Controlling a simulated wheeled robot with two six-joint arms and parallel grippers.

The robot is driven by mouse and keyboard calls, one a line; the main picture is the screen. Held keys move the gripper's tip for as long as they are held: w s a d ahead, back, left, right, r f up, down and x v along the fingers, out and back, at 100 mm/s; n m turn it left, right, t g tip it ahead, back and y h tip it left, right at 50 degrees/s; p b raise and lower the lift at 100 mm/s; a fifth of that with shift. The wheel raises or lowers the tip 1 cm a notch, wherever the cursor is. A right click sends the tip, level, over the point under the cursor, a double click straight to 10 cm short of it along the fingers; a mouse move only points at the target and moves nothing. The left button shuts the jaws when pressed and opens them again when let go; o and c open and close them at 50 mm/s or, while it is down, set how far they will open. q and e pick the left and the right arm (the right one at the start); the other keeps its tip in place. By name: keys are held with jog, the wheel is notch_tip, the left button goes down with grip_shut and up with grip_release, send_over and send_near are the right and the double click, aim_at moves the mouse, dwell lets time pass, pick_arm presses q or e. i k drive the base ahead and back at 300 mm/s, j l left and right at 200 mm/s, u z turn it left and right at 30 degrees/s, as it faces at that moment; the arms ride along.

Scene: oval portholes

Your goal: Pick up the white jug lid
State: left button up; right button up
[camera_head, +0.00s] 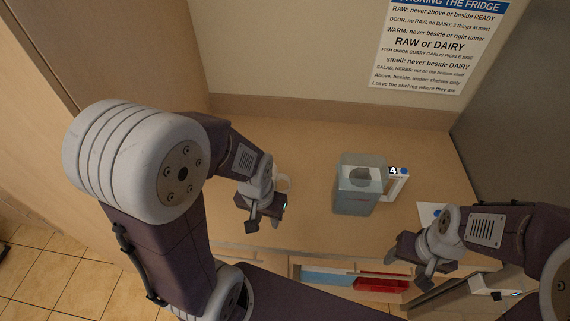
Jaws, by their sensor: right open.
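A translucent grey-blue jug (352,199) with a white handle stands on the wooden counter, right of centre. A tag with a 4 and a blue dot shows by its handle. Its top shows a white area with a grey oval; I cannot tell whether this is the lid. A small white rounded item (283,181) lies partly hidden behind my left gripper (265,216); I cannot tell what it is. My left gripper is left of the jug, its jaw state unclear. My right gripper (416,262) is open, below and right of the jug, apart from it.
Below the counter's front edge are a pale blue item (327,278) and a red bin (381,285). A fridge-packing notice (428,45) hangs on the back wall. The counter behind the jug is clear.

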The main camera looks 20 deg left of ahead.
aim_at(429, 211)
jog(key=z, duration=1.05)
